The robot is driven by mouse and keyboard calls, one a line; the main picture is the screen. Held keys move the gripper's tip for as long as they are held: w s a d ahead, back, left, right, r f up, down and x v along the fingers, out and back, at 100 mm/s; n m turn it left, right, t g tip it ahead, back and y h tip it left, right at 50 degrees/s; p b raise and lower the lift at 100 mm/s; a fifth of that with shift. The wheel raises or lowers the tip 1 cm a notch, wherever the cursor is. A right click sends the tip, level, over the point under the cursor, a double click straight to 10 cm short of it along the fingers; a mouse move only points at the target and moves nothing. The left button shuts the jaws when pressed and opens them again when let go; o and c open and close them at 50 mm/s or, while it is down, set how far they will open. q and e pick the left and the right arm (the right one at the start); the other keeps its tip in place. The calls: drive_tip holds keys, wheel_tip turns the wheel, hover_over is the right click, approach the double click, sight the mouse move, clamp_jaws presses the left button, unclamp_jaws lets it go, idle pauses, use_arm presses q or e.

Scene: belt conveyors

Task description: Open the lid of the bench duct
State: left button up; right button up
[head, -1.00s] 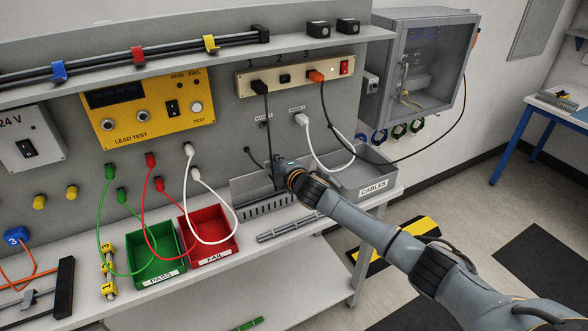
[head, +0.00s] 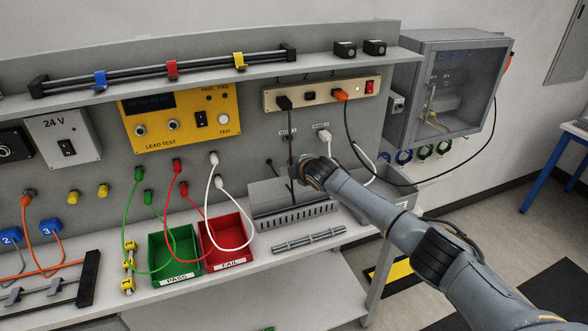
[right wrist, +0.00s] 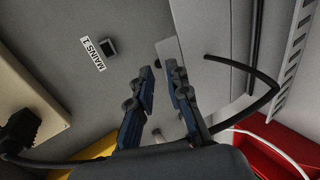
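The bench duct (head: 293,217) is a grey trough with a slotted front wall, at the back of the bench against the panel. A plain grey surface (head: 268,192) above the slots looks like its lid; I cannot tell its exact angle. My right gripper (right wrist: 164,80) is at the duct, and its wrist hides part of the duct in the head view. In the right wrist view its two fingers are apart with a gap between them, close to the edge of a pale grey panel (right wrist: 205,25). Contact is unclear. My left gripper is not in view.
A black cable (head: 291,140) hangs from the socket strip (head: 322,92) to the duct. A white lead (head: 362,155) runs beside my wrist. Red (head: 240,259) and green (head: 166,276) bins stand left.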

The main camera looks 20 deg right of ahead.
wheel_tip(320, 180, up, 13)
drive_tip(key=w+p, duration=0.2)
drive_tip(key=p, duration=0.5)
drive_tip(key=shift+a+r, duration=0.15)
drive_tip(key=shift+r, duration=0.05)
idle(0.6)
idle(0.4)
drive_tip(key=v, duration=1.1)
drive_tip(key=shift+s+r, duration=0.3)
drive_tip(key=shift+s, duration=0.05)
